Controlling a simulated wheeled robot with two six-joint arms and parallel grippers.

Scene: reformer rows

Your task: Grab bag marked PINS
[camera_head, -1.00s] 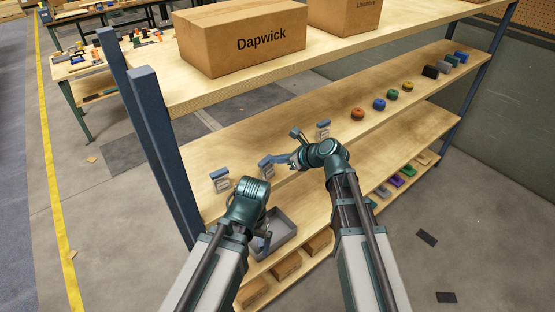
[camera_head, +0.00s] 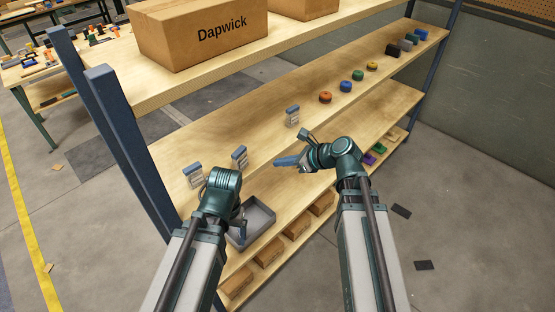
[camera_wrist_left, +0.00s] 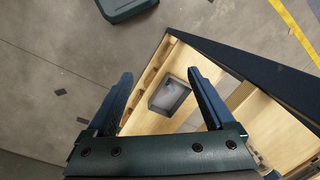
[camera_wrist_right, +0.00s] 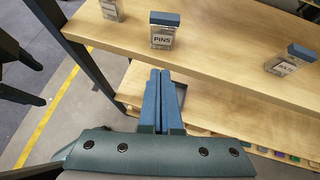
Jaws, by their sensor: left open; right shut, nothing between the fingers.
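The bag marked PINS (camera_wrist_right: 162,40) is a small clear bag with a blue top, upright on the middle shelf. In the head view it appears to be the middle one (camera_head: 240,160) of three similar bags. My right gripper (camera_head: 280,162) is shut and empty, to the right of this bag at the shelf's front edge; its closed fingers (camera_wrist_right: 159,78) point toward the shelf below the bag in the right wrist view. My left gripper (camera_head: 239,222) is open and empty, lower down by the grey tray; its spread fingers (camera_wrist_left: 160,85) show in the left wrist view.
Similar bags stand to the left (camera_head: 194,177) and right (camera_head: 292,116) of it. A grey tray (camera_head: 262,232) and cardboard boxes (camera_head: 269,252) are on the lower shelf. A blue post (camera_head: 124,150) bounds the shelf at left. The shelf behind the bags is clear.

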